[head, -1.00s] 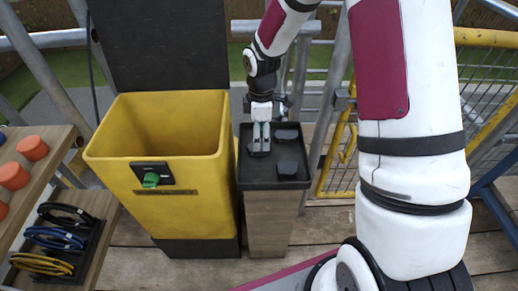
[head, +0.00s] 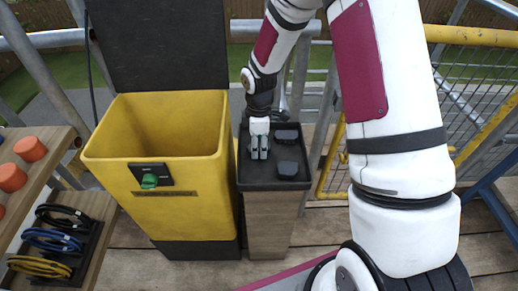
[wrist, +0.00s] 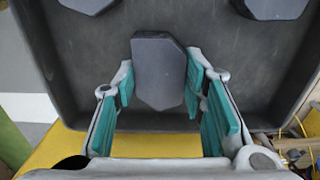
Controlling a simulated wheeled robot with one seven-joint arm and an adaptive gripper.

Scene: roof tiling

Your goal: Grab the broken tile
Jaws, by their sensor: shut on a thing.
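A dark grey tile piece (wrist: 158,70) with cut-off corners stands out in the wrist view, between the teal pads of my gripper (wrist: 160,76). My gripper is shut on it. In the head view my gripper (head: 259,153) points down into the left part of the black tray (head: 276,186), and the held piece is mostly hidden behind the fingers. Two other dark grey pieces lie in the tray on the right, a rear one (head: 286,136) and a front one (head: 288,168). I cannot tell whether the held piece still touches the tray floor.
The tray tops a wooden stand (head: 270,222). A yellow bin (head: 190,210) with a green knob and a raised black lid (head: 157,45) stands close on its left. Shelves at far left hold orange pieces (head: 12,178) and coiled cables (head: 52,239). Metal railings stand behind.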

